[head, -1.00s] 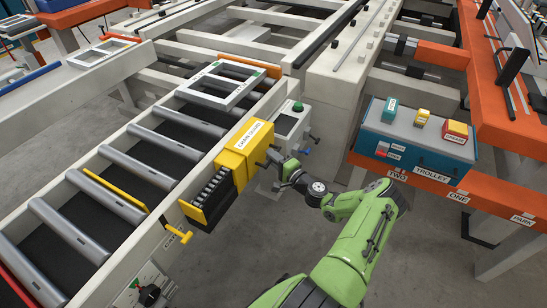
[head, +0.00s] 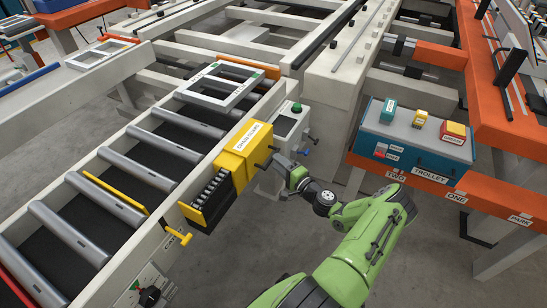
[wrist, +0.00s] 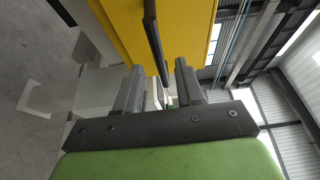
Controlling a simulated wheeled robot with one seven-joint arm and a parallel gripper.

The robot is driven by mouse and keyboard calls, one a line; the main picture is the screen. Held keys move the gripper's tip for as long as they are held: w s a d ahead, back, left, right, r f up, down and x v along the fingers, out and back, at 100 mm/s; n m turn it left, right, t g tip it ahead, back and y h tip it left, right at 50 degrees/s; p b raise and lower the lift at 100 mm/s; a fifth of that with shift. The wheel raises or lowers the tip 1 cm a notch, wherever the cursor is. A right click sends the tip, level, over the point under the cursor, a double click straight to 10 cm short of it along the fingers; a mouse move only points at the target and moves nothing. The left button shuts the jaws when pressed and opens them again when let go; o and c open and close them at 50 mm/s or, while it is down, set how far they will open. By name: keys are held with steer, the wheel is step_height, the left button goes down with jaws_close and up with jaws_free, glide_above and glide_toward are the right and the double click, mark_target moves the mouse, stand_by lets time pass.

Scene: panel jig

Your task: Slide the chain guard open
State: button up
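The yellow chain guard (head: 238,158), labelled CHAIN GUARD, sits on the near side rail of the roller conveyor. A stretch of dark chain (head: 210,188) is uncovered at its lower left. In the wrist view the guard's yellow face (wrist: 190,25) fills the top, with a dark bar handle (wrist: 153,35) standing off it. My gripper (head: 275,160) is at the guard's right side, by the handle. In the wrist view my gripper's fingers (wrist: 160,88) stand apart, with the handle's end at the gap between them. I see no firm grip on it.
A grey control box (head: 290,122) with a green button stands just behind the guard. A yellow lever (head: 180,238) sticks out below the chain. A blue trolley box (head: 415,135) stands on an orange rail at right. A white frame (head: 222,86) lies on the rollers.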

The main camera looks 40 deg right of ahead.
steer(key=s+p, duration=0.1)
steer(key=s, duration=1.1)
steer(key=shift+a+p, duration=0.3)
steer(key=shift+p, duration=0.1)
steer(key=w+a+r+n+g+y+p, duration=0.3)
steer(key=a+r+n+g, duration=0.45)
steer(key=a+r, duration=0.35)
steer(key=w+a+r+n+g+y+p, duration=0.3)
steer(key=a+r+n+g, duration=0.3)
steer(key=a+r+n, duration=0.35)
steer(key=s+a+r+h+p, duration=0.2)
steer(key=s+a+r, duration=0.3)
steer(key=s+r, duration=0.3)
steer(key=s+a+r+n+t+h+p, duration=0.1)
steer(key=s+a+r+h+p, duration=0.1)
steer(key=s+a+r, duration=0.4)
steer(key=s+r+h, duration=0.1)
steer(key=s+r, duration=0.2)
steer(key=r, duration=0.3)
steer(key=shift+s+a+n+p, duration=0.15)
steer(key=shift+s+n+p, duration=0.1)
steer(key=shift+n+p, duration=0.05)
